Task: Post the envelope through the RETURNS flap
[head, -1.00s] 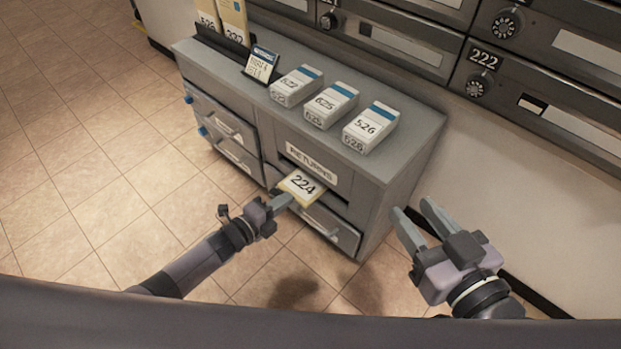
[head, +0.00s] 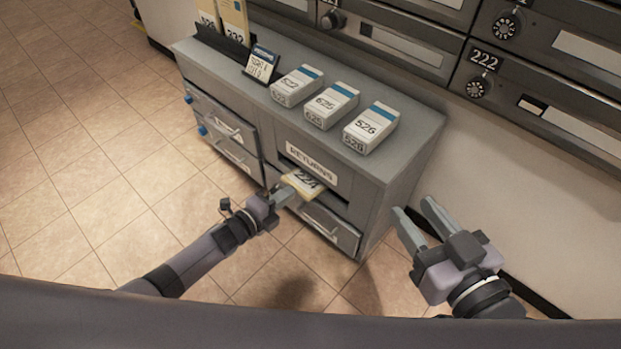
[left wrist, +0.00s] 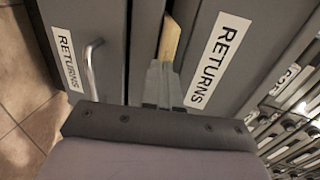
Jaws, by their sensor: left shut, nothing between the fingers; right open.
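The envelope (head: 304,184), yellowish with a white label marked 224, sticks part way out of the slot under the RETURNS sign (head: 312,162). Its inner part is hidden inside the cabinet. My left gripper (head: 287,194) is shut and empty, with its fingertips at the envelope's outer end. In the left wrist view the closed fingertips (left wrist: 163,75) point at the envelope's edge (left wrist: 171,38) in the dark slot. My right gripper (head: 412,216) is open and empty, to the right of the cabinet front.
The grey cabinet (head: 405,172) carries several numbered white boxes, such as the 526 box (head: 371,128). A lower drawer (head: 330,230) with a handle is under the slot. Numbered mailboxes (head: 550,95) line the wall behind. The tiled floor at left is clear.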

